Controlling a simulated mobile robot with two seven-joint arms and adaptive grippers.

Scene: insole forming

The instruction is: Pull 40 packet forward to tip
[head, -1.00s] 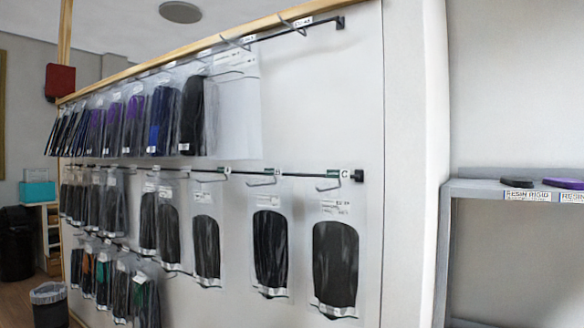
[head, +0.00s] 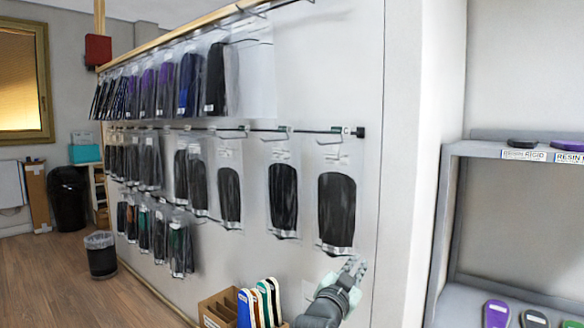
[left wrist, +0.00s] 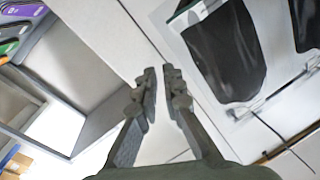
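Clear packets with dark insoles hang on hooks along a white wall panel; their printed labels are too small to read, so I cannot tell which is the 40 packet. The nearest hangs at the right end of the middle row (head: 337,210), with another (head: 283,197) to its left. My left gripper (head: 352,270) is just below the nearest packet, apart from it. In the left wrist view its fingers (left wrist: 160,82) are slightly apart with nothing between them; a packet (left wrist: 226,52) and its hook show tilted at the right. My right gripper is not in view.
A cardboard box (head: 218,308) with upright coloured insoles (head: 258,302) stands below the panel, left of my left gripper. A grey shelf unit (head: 450,205) with insoles on it stands at the right. A bin (head: 101,256) stands on the floor at the left.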

